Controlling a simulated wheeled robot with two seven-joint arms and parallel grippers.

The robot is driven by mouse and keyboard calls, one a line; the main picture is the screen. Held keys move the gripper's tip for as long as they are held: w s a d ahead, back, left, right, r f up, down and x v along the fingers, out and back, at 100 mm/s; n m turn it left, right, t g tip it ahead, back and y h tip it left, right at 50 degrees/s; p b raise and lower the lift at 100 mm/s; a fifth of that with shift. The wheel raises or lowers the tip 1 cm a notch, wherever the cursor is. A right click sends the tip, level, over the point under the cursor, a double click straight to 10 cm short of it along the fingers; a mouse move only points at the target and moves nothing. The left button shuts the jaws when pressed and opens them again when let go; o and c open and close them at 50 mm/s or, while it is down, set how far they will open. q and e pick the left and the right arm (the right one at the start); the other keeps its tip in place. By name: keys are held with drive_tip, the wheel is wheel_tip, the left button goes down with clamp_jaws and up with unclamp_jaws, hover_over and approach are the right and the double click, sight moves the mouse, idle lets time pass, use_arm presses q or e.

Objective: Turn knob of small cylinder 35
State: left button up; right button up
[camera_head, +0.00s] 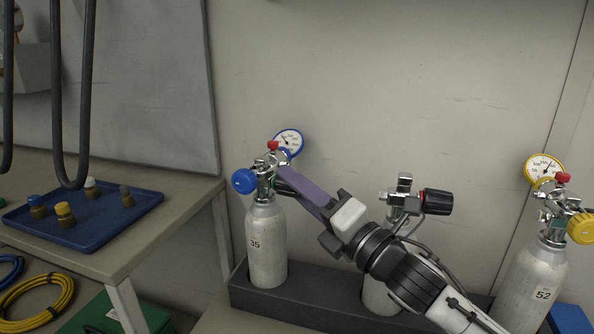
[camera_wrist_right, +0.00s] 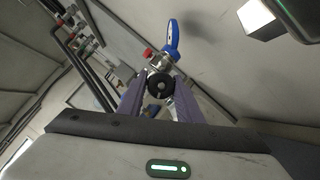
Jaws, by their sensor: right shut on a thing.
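The small cylinder 35 (camera_head: 266,247) stands upright at the left end of a dark rack, a metal valve (camera_head: 265,166) on top. The valve carries a blue knob (camera_head: 244,181) on its left, a small red cap and a blue-rimmed gauge (camera_head: 289,142). My right gripper (camera_head: 285,178) reaches in from the right to the valve's right side. In the right wrist view its purple fingers (camera_wrist_right: 155,97) are shut on a round black knob (camera_wrist_right: 159,86) of this valve. The head view mostly hides that knob behind the fingers. My left gripper is not in view.
The dark rack (camera_head: 300,305) also holds a middle cylinder with a black knob (camera_head: 437,202) and cylinder 52 (camera_head: 535,285) with a yellow gauge. My right arm crosses before the middle one. At left, a bench bears a blue tray (camera_head: 120,215) with several small capped fittings.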

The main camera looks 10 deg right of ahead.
drive_tip(key=shift+r+m+h+p, duration=0.3)
drive_tip(key=shift+r+m+p, duration=0.2)
drive_tip(key=shift+p, duration=0.25)
drive_tip(key=shift+m+p, duration=0.3)
drive_tip(key=shift+p, duration=0.45)
drive_tip(key=m+p, duration=0.2)
drive_tip(key=p, duration=0.2)
drive_tip(key=shift+f+g+h, duration=0.1)
drive_tip(key=shift+g+h, duration=0.3)
drive_tip(key=shift+f+m+h+p, duration=0.3)
drive_tip(key=shift+m+p, duration=0.4)
drive_tip(key=shift+p, duration=0.5)
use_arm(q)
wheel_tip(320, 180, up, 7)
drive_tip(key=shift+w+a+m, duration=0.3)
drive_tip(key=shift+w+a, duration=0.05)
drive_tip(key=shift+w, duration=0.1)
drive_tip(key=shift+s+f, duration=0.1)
use_arm(e)
drive_tip(key=shift+g, duration=0.3)
drive_tip(key=o, duration=1)
drive_tip(key=shift+o, duration=0.2)
